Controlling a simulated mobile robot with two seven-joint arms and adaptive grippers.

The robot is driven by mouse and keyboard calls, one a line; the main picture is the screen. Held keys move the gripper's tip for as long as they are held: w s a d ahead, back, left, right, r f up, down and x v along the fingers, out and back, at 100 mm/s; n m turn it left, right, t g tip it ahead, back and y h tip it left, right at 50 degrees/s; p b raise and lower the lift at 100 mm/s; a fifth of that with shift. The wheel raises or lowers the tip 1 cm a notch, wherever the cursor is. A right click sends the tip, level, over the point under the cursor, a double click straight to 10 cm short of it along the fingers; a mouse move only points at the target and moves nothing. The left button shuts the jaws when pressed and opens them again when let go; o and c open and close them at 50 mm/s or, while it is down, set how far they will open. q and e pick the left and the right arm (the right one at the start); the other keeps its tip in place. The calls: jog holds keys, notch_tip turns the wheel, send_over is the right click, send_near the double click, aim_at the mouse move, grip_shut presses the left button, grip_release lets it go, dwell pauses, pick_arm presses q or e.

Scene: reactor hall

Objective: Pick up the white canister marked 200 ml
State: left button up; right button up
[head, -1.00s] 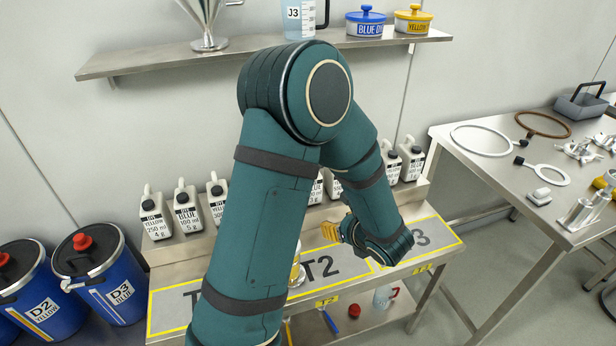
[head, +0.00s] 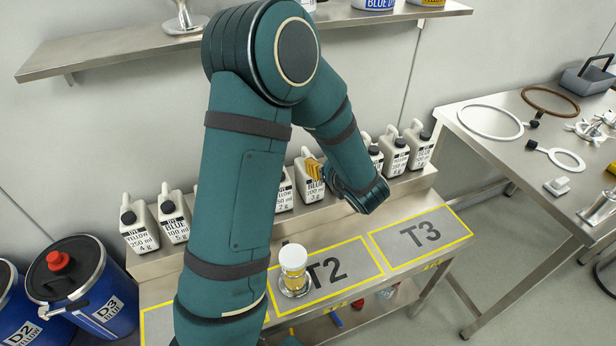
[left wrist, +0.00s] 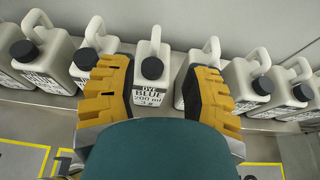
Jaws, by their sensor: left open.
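The white canister (head: 306,190) with the black cap stands upright on the rear ledge of the bench. Its label reads DYE BLUE 200 ml 3 g in the left wrist view (left wrist: 148,98). My left gripper (head: 315,169) is open at the canister and partly covers its upper right side in the head view. In the left wrist view, the yellow fingers of my left gripper (left wrist: 156,84) appear on either side of the canister, with nothing held. I cannot tell whether the fingertips reach its sides. My right gripper is not in view.
Similar canisters stand close on both sides, such as the one to the right (left wrist: 197,62) and one to the left (left wrist: 92,60). A white-capped jar (head: 293,258) stands on the T2 area. The T3 area (head: 420,236) is clear.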

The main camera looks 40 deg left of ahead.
aim_at(310, 155)
pick_arm(q)
jog(key=x, duration=0.5)
jog(key=shift+w+a+f+b, duration=0.1)
jog(key=shift+w+a+b, duration=0.05)
jog(key=shift+a+b, duration=0.15)
jog(key=x, duration=0.3)
jog(key=b+x, duration=0.1)
jog(key=shift+a+f, duration=0.3)
jog(key=shift+f, duration=0.05)
jog(key=shift+a+f, duration=0.1)
jog(key=shift+a, duration=0.15)
grip_shut()
